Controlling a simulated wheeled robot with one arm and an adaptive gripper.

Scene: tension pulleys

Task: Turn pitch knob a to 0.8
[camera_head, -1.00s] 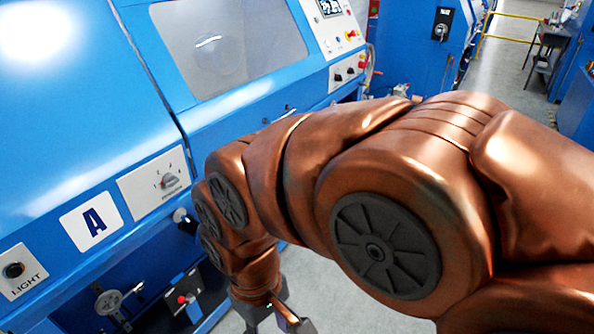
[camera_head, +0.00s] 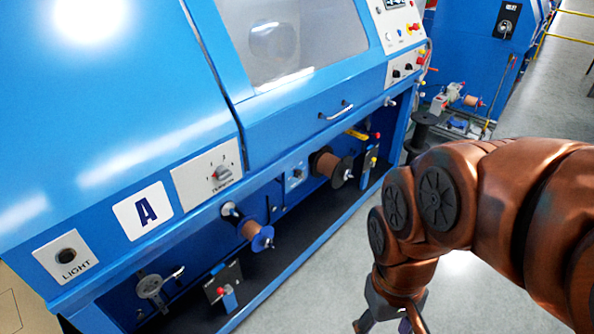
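My gripper (camera_head: 388,322) is at the bottom right, pointing down over the floor, well apart from both knobs. Its fingers are spread and look empty; the picture's bottom edge cuts off their ends.
Copper spools (camera_head: 254,234) (camera_head: 334,167) stick out of the machine's lower bay. A light switch plate (camera_head: 66,257) is at the left. A metal handle (camera_head: 336,111) juts from the door. Grey floor (camera_head: 300,290) is clear between machine and arm.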

